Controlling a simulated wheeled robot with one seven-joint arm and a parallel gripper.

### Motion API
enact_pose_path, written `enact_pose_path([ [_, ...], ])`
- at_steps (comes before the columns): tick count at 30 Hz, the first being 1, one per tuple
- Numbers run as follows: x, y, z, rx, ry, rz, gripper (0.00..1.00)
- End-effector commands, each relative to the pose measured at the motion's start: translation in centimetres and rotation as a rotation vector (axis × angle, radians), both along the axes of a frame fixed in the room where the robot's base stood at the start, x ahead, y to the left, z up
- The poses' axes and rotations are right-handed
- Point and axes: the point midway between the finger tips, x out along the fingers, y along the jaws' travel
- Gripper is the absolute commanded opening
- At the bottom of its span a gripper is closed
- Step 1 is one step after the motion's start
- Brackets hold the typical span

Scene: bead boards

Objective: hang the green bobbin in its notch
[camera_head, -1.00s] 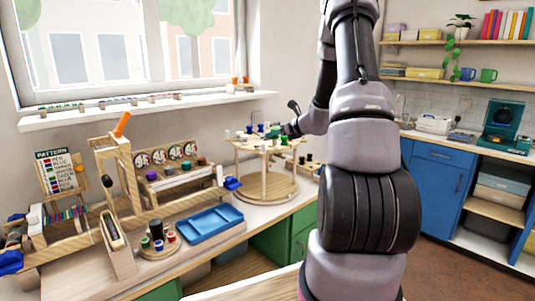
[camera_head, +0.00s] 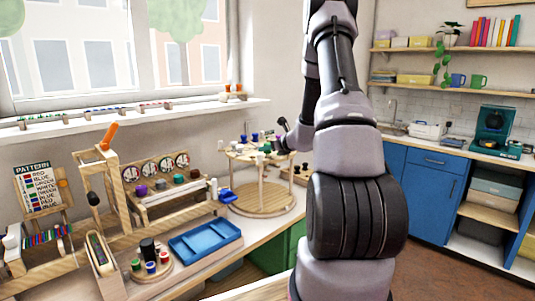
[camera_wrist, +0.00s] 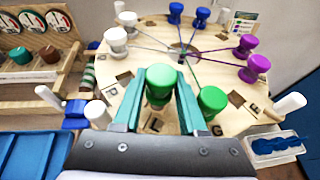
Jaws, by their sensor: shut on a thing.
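My gripper (camera_wrist: 160,98) has teal fingers shut on a green bobbin (camera_wrist: 160,77), held upright near the rim of a round wooden disc (camera_wrist: 222,72). A tile with a dark letter lies just below it. The fingers hide its lower part, so I cannot tell whether it touches the disc. A second green bobbin (camera_wrist: 211,100) stands at the rim just right of the right finger. White, blue and purple bobbins stand around the rim, with threads running to the centre. In the head view the disc (camera_head: 252,156) tops a wooden stand, and my arm hides most of the gripper.
Thin white pegs stick up around the disc, one (camera_wrist: 289,104) at right. A blue tray (camera_head: 206,240) lies left of the stand. A rack with round dials (camera_head: 163,170) stands behind the tray. A small holder with blue thread (camera_wrist: 270,143) sits at lower right.

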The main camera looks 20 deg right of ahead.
Motion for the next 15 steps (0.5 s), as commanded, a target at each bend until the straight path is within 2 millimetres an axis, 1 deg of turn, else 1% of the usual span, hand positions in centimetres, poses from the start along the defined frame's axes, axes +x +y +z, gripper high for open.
enact_pose_path([
  [1, 0.0, 0.0, -0.9, 0.002, 0.003, 0.000, 0.00],
  [4, 0.0, 0.0, -1.6, 0.001, 0.000, 0.000, 0.00],
  [11, 0.0, 0.0, -1.6, 0.000, -0.001, 0.000, 0.00],
  [15, 0.0, 0.0, -2.0, 0.000, 0.000, 0.000, 0.00],
])
